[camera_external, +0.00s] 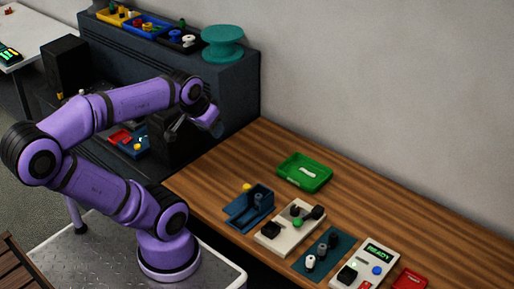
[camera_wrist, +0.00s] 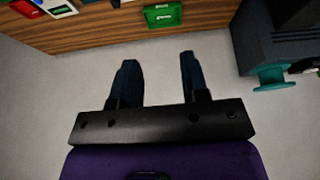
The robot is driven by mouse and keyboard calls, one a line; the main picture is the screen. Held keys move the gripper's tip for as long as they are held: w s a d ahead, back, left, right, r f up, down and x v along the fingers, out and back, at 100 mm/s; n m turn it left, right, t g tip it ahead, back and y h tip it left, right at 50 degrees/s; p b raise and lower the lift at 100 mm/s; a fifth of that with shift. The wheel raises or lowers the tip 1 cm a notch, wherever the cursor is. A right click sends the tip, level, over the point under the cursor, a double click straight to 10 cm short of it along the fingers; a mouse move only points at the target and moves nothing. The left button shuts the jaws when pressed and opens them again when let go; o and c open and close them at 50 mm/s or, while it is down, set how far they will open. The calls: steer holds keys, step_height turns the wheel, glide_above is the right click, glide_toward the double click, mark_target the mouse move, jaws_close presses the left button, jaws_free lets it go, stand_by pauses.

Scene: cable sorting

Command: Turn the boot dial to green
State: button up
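My gripper is open and empty in the wrist view (camera_wrist: 157,68), its two dark fingers apart with bare wall and floor-like grey between them. In the external view, the wrist end of my purple arm is raised left of the wooden table, near the dark cabinet, well away from the devices on the table. A beige panel (camera_external: 278,237) on the table carries black knobs and a green button (camera_external: 298,223). I cannot tell which part is the boot dial or what colour it points to.
The wooden table (camera_external: 400,217) also holds a green tray (camera_external: 305,184), a dark blue fixture (camera_external: 238,213), a teal plate with pegs (camera_external: 313,270), a white device reading READY (camera_external: 384,259) and a red tray (camera_external: 411,280). A teal spool (camera_external: 222,45) stands on the cabinet (camera_external: 236,88). The table's back right is clear.

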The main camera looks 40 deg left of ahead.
steer(key=shift+o, duration=1.4)
steer(key=w+d+f+n+g, duration=0.1)
steer(key=w+d+f+n, duration=0.1)
steer(key=w, duration=0.7)
step_height(320, 180, down, 2)
steer(key=shift+w+d+f+n+h, duration=0.15)
steer(key=shift+d+n+h, duration=0.15)
steer(key=shift+n, duration=0.2)
steer(key=n+g, duration=0.4)
steer(key=n, duration=0.4)
glide_above(295, 208)
step_height(295, 208, down, 25)
step_height(295, 208, down, 11)
steer(key=shift+a+f, duration=0.1)
steer(key=shift+f, duration=0.05)
steer(key=c, duration=0.9)
